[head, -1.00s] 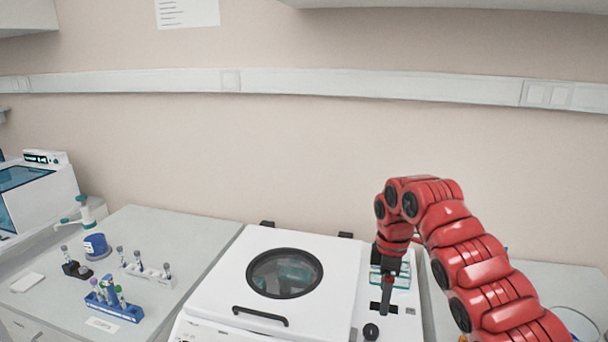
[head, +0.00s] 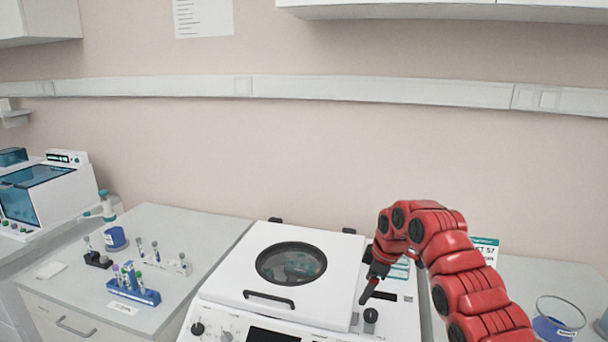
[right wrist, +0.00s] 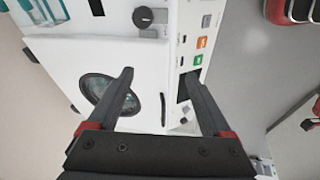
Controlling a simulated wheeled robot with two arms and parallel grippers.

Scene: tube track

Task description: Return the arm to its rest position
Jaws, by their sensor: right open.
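My red right arm (head: 465,270) comes in from the lower right in the head view, bent at the top. Its dark gripper (head: 367,291) points down over the right side of the white centrifuge (head: 228,287), near a black knob. In the right wrist view the two gripper fingers (right wrist: 160,75) are spread wide with nothing between them. The centrifuge with its round window (right wrist: 110,95) lies beyond them. My left gripper is not in view.
A blue tube rack (head: 134,292), a white rack (head: 172,264) and a blue-labelled pot (head: 116,239) stand on the left bench. A glass bowl with blue contents (head: 557,322) stands at the right.

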